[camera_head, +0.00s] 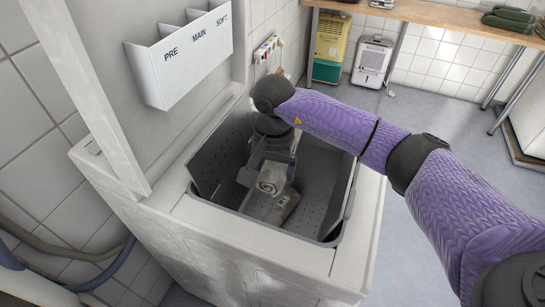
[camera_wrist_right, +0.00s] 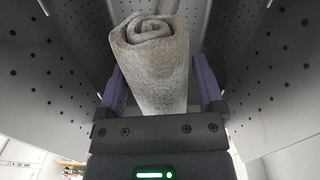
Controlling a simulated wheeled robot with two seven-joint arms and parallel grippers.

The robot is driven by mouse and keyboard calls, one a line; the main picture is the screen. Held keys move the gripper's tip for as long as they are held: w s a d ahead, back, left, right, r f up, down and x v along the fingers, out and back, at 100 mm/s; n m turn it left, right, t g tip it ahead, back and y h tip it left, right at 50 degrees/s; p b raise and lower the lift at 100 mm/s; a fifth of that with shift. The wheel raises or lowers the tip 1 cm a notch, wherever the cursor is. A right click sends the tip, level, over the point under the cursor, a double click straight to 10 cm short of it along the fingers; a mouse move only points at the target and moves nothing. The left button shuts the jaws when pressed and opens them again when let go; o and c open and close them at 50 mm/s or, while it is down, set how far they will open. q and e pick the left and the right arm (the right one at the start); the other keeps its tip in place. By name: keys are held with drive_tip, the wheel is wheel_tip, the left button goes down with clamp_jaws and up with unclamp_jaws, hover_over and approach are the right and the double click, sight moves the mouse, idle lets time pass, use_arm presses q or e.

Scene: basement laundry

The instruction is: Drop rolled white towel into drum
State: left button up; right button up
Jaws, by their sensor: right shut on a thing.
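The rolled towel (camera_head: 270,184) looks greyish white, with its spiral end facing up towards the camera. It also shows in the right wrist view (camera_wrist_right: 152,70), standing between the two purple-edged fingers. My right gripper (camera_head: 269,174) is shut on it and reaches down inside the drum (camera_head: 321,172), a grey tub with perforated walls. The towel is within the tub's opening, below the rim. A second greyish thing (camera_head: 285,206) lies low in the tub, partly behind the held towel; I cannot tell whether it is another towel. My left gripper is out of view.
The white machine housing (camera_head: 240,245) surrounds the tub. A white holder marked PRE, MAIN, SOFT (camera_head: 185,55) hangs above it at the left. A bench (camera_head: 440,14) and a white appliance (camera_head: 372,60) stand at the back. Clear floor lies between.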

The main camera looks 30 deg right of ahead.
wheel_tip(320, 180, down, 6)
drive_tip(key=b, duration=0.3)
drive_tip(key=o, duration=1.1)
drive_tip(key=shift+r, duration=0.1)
wheel_tip(320, 180, up, 10)
drive_tip(key=p, duration=0.3)
drive_tip(key=shift+f, duration=0.2)
drive_tip(key=shift+r, duration=0.15)
